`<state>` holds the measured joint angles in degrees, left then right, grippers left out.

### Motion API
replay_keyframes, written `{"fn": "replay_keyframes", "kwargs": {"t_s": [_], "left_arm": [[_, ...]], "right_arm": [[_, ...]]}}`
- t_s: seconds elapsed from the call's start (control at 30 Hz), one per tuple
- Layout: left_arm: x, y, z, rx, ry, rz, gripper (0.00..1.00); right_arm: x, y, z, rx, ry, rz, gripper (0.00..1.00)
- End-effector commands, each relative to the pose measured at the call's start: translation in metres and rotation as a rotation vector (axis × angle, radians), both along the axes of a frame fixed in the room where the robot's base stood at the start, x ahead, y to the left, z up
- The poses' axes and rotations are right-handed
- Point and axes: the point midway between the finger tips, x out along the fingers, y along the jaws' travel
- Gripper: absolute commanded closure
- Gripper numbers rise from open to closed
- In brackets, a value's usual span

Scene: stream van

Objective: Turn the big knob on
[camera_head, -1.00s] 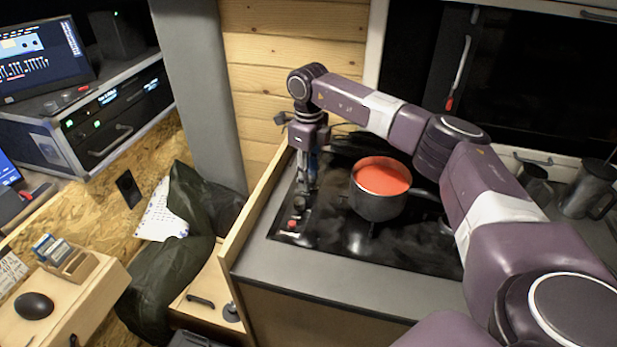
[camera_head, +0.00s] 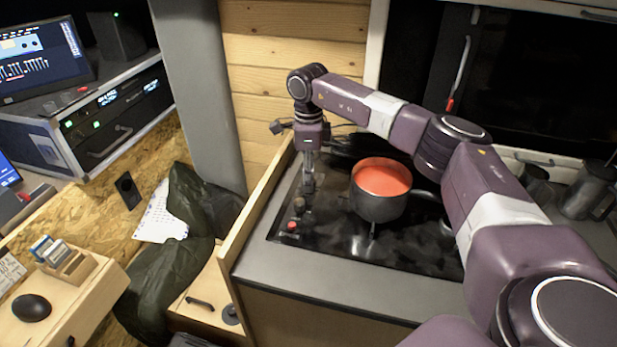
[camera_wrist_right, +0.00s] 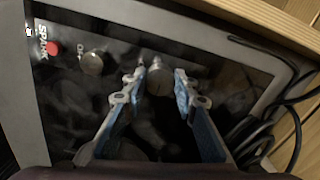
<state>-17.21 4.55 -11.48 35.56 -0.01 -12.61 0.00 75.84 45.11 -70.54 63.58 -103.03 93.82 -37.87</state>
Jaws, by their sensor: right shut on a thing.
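The cooktop's left edge carries a row of controls. My right gripper (camera_head: 308,186) points down at this row, its fingers around a round metallic knob (camera_wrist_right: 159,78), which sits between the fingertips in the wrist view. The gripper hides this knob in the head view. A second, similar knob (camera_wrist_right: 93,62) is beside it and free; it also shows in the head view (camera_head: 298,204). A red button (camera_wrist_right: 53,48) marked SPARK is at the row's near end, also in the head view (camera_head: 292,226). My left gripper is not in view.
A dark pot (camera_head: 380,202) with red contents stands on the cooktop (camera_head: 410,240), close to the right of my gripper. A wooden edge board (camera_head: 262,215) runs along the left. Black cables (camera_wrist_right: 265,115) lie beside the controls. Metal jugs (camera_head: 588,190) stand at the right.

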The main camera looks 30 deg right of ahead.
Motion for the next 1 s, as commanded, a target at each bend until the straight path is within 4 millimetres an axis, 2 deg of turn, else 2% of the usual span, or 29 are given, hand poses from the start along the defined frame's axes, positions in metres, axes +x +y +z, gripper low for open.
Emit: {"fn": "replay_keyframes", "kwargs": {"t_s": [0.27,0.3,0.47,0.77,0.87,1.0], "left_arm": [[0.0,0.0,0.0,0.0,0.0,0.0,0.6],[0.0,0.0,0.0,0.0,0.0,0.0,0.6],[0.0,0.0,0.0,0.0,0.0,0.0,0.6],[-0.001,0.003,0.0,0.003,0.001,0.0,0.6],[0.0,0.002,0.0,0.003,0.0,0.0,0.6],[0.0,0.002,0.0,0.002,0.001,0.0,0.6]], "right_arm": [[0.001,-0.001,0.002,-0.001,-0.005,0.001,0.98],[0.001,-0.001,0.002,-0.001,-0.005,0.001,0.72],[0.001,-0.001,0.001,-0.001,-0.004,0.0,0.56],[0.001,0.0,0.003,0.0,-0.002,0.0,0.56],[0.001,0.0,0.011,0.0,-0.004,0.0,0.56],[0.002,0.0,0.037,-0.001,-0.007,0.0,0.56]]}}
